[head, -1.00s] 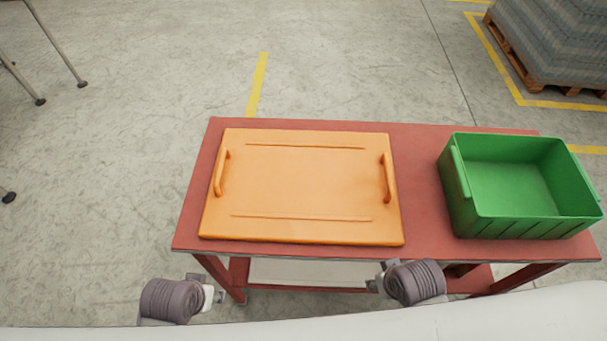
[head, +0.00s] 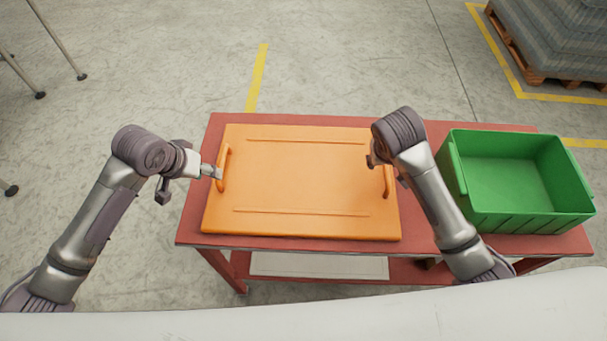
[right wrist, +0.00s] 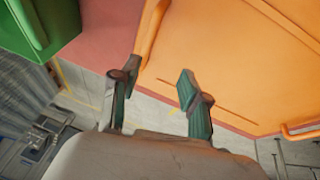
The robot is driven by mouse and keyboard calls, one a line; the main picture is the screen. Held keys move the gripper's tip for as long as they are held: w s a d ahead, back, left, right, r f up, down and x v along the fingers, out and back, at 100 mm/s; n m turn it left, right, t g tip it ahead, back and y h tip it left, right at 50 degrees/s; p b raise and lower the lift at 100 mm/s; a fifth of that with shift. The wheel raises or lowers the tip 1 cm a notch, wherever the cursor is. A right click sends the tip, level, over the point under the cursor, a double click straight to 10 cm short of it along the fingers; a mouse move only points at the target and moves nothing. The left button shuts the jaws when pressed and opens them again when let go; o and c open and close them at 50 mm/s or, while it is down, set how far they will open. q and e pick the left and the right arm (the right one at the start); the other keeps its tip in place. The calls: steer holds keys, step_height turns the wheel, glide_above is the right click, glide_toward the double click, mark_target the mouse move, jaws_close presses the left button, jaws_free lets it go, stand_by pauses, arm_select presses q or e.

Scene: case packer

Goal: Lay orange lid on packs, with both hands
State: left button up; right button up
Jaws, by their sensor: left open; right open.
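The orange lid (head: 300,180) lies flat on the red table, with a raised handle at each short side. My left gripper (head: 214,172) is open at the left handle (head: 223,168), its fingertips close to the bar. I cannot tell whether they touch. My right gripper (head: 374,160) is by the right handle (head: 388,180), partly hidden behind its own wrist. In the right wrist view its two fingers (right wrist: 157,78) are spread apart, with the handle (right wrist: 150,30) just beyond the gap between them. No packs are in view.
A green bin (head: 515,180), empty, stands on the red table (head: 420,232) to the right of the lid, close to my right arm. A loaded pallet (head: 550,45) stands on the floor at the far right. Thin metal legs (head: 60,45) stand at the far left.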

mark_target(220, 167)
arm_select(q)
steer(key=shift+n, duration=0.4)
steer(key=w+a+r, duration=0.2)
steer(key=w, duration=0.1)
steer(key=shift+a+r, duration=0.15)
arm_select(e)
steer(key=shift+m+h, duration=0.3)
steer(key=shift+m, duration=0.1)
steer(key=w, duration=0.1)
steer(key=w+d+r, duration=0.1)
steer(key=w+r, duration=0.1)
steer(key=shift+d+r, duration=0.2)
steer(key=shift+d, duration=0.05)
arm_select(q)
steer(key=x, duration=1.4)
steer(key=shift+a, duration=0.1)
arm_select(e)
steer(key=x, duration=1.4)
steer(key=shift+w, duration=0.1)
arm_select(q)
jaws_close()
arm_select(e)
jaws_close()
arm_select(q)
steer(key=shift+r, duration=0.1)
arm_select(e)
steer(key=shift+r, duration=0.1)
